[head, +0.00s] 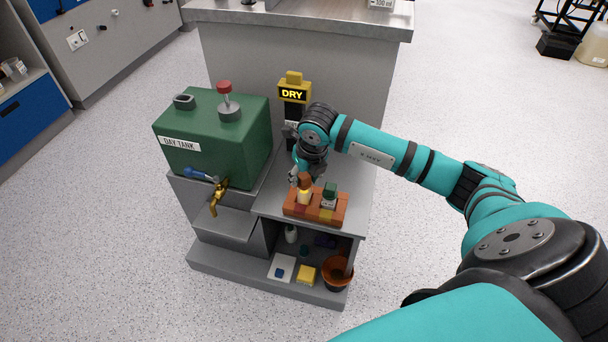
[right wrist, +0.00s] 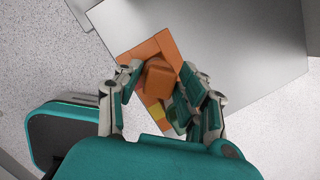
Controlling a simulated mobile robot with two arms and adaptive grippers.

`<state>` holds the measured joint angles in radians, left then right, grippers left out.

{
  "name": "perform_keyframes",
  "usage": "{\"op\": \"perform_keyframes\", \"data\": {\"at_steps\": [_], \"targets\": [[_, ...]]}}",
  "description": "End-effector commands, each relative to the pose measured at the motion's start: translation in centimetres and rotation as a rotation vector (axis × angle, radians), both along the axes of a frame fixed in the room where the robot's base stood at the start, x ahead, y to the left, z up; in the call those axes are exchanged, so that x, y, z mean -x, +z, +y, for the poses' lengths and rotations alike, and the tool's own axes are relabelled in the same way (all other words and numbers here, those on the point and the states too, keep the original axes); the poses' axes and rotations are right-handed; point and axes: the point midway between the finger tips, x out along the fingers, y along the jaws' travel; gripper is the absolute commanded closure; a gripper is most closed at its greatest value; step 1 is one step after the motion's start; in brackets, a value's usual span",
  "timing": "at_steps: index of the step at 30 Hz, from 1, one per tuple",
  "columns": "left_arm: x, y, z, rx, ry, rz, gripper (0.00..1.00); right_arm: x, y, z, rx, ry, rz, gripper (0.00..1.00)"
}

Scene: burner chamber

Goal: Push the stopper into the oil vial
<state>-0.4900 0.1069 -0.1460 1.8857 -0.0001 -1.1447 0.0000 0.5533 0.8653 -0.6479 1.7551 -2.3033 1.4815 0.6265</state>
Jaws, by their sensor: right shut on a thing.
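An orange-brown stopper (head: 305,180) sits at the mouth of the oil vial (head: 305,196), a pale yellow vial standing upright in the left slot of an orange rack (head: 331,215). I cannot tell how deep the stopper sits. My right gripper (head: 300,177) comes down on it from above. In the right wrist view its fingers (right wrist: 160,74) are shut on the orange-brown stopper (right wrist: 158,80), one on each side. The vial's body is hidden there below the stopper. My left gripper is out of view.
A green-capped vial (head: 330,195) stands close by in the same rack. The green day tank (head: 215,140) with a brass tap (head: 218,195) is to the left. A yellow DRY display post (head: 294,93) stands behind. An orange pot (head: 337,273) is on the lower shelf.

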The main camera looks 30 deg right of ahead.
Motion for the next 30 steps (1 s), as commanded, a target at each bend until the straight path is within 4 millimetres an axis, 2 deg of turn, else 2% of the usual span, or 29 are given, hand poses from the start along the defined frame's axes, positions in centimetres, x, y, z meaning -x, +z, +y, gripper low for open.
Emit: {"op": "perform_keyframes", "data": {"at_steps": [30], "targets": [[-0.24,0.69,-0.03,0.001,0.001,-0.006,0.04,0.00,-0.09,-0.01,0.000,0.000,-0.001,0.78]]}}
